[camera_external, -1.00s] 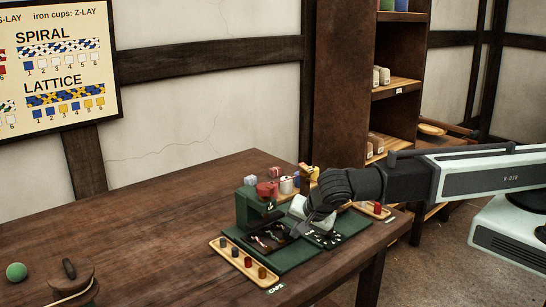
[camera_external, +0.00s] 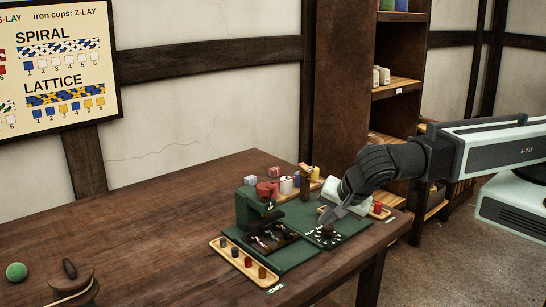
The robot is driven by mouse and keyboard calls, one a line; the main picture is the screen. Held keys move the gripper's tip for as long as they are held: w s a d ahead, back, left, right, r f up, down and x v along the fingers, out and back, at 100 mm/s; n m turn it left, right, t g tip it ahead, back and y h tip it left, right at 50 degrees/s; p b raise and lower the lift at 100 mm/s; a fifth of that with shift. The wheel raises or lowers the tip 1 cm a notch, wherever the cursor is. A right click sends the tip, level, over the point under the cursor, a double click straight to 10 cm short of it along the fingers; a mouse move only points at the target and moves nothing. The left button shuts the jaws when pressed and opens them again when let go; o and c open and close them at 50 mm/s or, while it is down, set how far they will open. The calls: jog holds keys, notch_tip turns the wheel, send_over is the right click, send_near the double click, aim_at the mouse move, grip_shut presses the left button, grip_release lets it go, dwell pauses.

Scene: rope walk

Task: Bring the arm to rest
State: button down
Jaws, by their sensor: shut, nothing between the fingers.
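My gripper (camera_external: 328,222) is shut and empty, pointing down and left from my dark wrist. Its tips show just above or at the black plate with white marks (camera_external: 325,235) on the right part of the green base (camera_external: 296,262). I cannot tell whether the tips touch anything there. My arm reaches in from the right, over the table's right end.
The green machine (camera_external: 248,206) with a red top stands left of my gripper. A wooden tray of small caps (camera_external: 224,253) lies at the front. Coloured spools (camera_external: 287,185) stand behind. The table's left part (camera_external: 140,235) is mostly clear. A shelf (camera_external: 398,88) stands behind.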

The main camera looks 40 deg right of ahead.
dwell(0.4)
jog(key=w+d+m+g+h, duration=0.1)
jog(key=w+d+m, duration=0.2)
jog(key=w+d, duration=0.75)
jog(key=w+d+m+g+h, duration=0.1)
jog(key=w+d+m+h, duration=0.15)
jog(key=w+d, duration=0.85)
jog(key=d+f+g+y, duration=0.1)
jog(key=d+f+g, duration=0.2)
jog(key=d, duration=1.9)
jog(key=s+d+f+n+g+y, duration=0.1)
jog(key=s+d+n+y, duration=0.3)
jog(key=n, duration=1.3)
jog(key=shift+s+d+f+g, duration=0.35)
jog(key=shift+d+g, duration=0.25)
jog(key=shift+d, duration=0.6)
